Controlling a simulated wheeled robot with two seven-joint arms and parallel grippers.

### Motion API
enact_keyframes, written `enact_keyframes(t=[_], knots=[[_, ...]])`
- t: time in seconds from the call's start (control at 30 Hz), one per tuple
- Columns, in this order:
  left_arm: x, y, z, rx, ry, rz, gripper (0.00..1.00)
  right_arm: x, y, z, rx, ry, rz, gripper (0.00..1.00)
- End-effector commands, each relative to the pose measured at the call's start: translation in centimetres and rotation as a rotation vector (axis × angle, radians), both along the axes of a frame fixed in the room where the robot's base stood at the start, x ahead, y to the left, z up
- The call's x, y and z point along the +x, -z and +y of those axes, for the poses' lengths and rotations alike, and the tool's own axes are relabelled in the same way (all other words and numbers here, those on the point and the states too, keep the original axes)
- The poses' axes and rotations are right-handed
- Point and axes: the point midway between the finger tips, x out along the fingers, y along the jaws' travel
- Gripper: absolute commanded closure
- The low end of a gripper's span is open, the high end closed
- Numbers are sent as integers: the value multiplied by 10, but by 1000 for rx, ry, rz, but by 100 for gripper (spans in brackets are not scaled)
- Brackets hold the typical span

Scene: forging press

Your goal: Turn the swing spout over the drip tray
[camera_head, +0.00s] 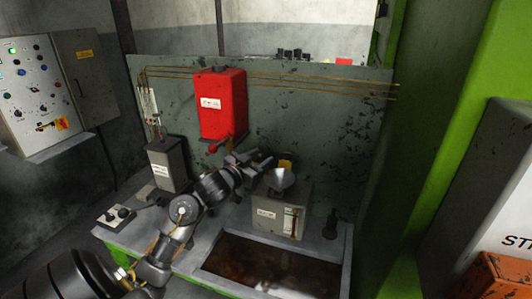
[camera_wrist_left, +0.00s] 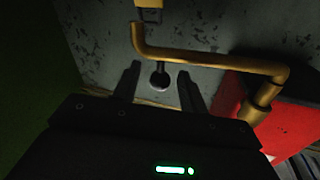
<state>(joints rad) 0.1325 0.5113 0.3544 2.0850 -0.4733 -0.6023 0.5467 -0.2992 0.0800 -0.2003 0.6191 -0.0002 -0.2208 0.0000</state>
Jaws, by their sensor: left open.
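The swing spout, a bent brass pipe (camera_wrist_left: 215,60), runs from the red box across the left wrist view. A dark ball knob (camera_wrist_left: 160,78) on a short stem sits beside the pipe. My left gripper (camera_wrist_left: 158,78) is open, with its two fingertips on either side of the knob; contact is not clear. In the head view my left gripper (camera_head: 268,158) is right of and below the red box (camera_head: 221,103), and it hides most of the spout. The drip tray (camera_head: 235,262) is the dark, stained pan at the front of the bench. My right gripper is not in view.
A grey container (camera_head: 266,215) with a metal funnel (camera_head: 281,180) stands just below my left gripper, behind the tray. A grey box (camera_head: 167,163) stands at the left of the bench. A dark fitting (camera_head: 331,224) stands at the right. A green post (camera_head: 450,130) rises at the right.

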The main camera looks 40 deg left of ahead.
Motion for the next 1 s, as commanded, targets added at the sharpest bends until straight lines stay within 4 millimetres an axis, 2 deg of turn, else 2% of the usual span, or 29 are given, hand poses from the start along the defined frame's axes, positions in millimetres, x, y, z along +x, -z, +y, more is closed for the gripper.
enact_keyframes(t=[0.1, 0.2, 0.57, 0.9, 1.0], knots=[[16, -2, 1, -3, -1, -1, 57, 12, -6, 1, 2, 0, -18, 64], [23, -1, 1, -2, 0, -1, 57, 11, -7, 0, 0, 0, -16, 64], [28, 0, 1, 1, 0, 0, 57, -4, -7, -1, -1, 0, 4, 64], [28, 0, 1, 0, 0, 0, 100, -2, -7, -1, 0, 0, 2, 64], [28, 0, 1, 0, 0, 0, 100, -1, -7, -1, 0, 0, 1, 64]])
